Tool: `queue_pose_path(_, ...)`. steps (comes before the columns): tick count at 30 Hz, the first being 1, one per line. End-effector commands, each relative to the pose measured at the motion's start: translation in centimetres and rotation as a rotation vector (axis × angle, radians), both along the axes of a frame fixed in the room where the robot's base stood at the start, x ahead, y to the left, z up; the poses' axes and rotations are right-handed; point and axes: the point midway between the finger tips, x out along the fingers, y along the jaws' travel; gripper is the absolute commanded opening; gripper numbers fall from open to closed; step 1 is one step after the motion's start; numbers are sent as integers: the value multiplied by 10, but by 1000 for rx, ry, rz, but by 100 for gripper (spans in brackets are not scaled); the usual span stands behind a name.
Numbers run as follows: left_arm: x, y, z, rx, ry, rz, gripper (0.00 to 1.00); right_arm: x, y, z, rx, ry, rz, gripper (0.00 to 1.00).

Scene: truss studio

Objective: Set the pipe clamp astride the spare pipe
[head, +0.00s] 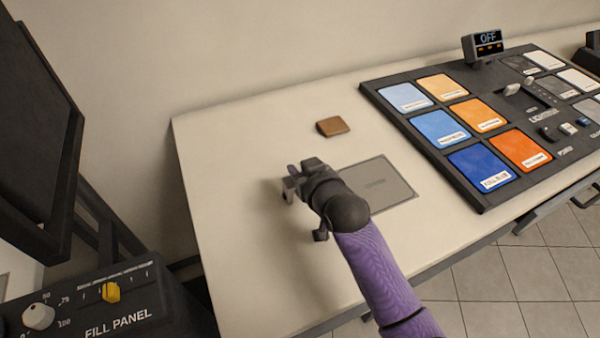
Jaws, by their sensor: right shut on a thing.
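My right gripper (291,188) is above the left part of the pale table, at the end of my purple arm. It is shut on a small grey piece at its fingertips, which I take to be the pipe clamp (289,194). The gripper and wrist hide most of the clamp, so its tilt cannot be told. No spare pipe shows in this view. My left gripper is not in view.
The pale table (230,140) has a brown block (332,126) and a grey marked plate (395,185), partly behind my wrist. A large panel of coloured tiles (440,128) fills the right side. A fill panel (90,305) stands lower left. The table's left part is clear.

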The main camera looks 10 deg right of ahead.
Motion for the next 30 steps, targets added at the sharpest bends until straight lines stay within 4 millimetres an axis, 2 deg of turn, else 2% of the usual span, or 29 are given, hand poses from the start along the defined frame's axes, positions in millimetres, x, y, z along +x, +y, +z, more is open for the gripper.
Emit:
queue_pose_path(9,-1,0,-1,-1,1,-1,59,0,0,-3,0,-2,0,0)
queue_pose_path(10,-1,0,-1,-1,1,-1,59,0,0,-3,0,-1,0,41)
queue_pose_path(14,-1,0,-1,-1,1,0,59,0,0,-2,0,-1,0,69)
queue_pose_path(24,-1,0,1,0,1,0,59,0,0,2,1,-3,0,70)
queue_pose_path(26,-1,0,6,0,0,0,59,-7,-2,5,0,-2,0,70)
queue_pose_path(30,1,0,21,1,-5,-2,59,-37,-7,20,-1,0,0,70)
